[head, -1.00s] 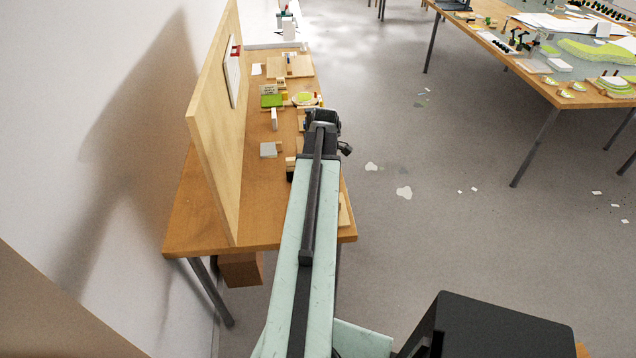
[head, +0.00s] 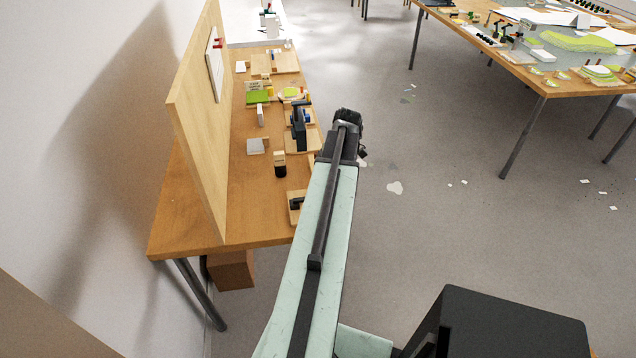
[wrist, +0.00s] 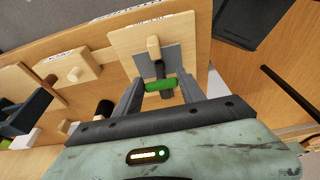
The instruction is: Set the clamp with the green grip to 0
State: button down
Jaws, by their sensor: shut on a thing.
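In the wrist view, the clamp (wrist: 153,47) has a grey plate on a light wooden board, with a wooden peg and a dark shaft. Its green grip (wrist: 158,85) lies crosswise between the two fingers of my gripper (wrist: 162,82), which is shut on it. A white label (wrist: 138,10) with dark marks lies at the board's far edge, too small to read. In the head view, the end of my arm (head: 347,130) appears at the right edge of the workbench; the green grip cannot be made out there.
The wooden workbench (head: 185,215) carries several fixtures on its right side, including a dark upright one (head: 299,128). A tall wooden panel (head: 197,130) stands along its left. Wooden blocks (wrist: 75,68) lie left of the clamp in the wrist view. Open floor (head: 420,240) is at the right.

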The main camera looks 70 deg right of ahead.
jog(key=shift+s+d+f, duration=0.15)
jog(key=shift+s+f, duration=0.05)
jog(key=shift+f, duration=0.1)
dwell(0.4)
jog(key=c, duration=0.7)
grip_release()
jog(key=shift+d+f, duration=0.1)
jog(key=shift+r, duration=0.45)
jog(key=p+v, duration=0.7)
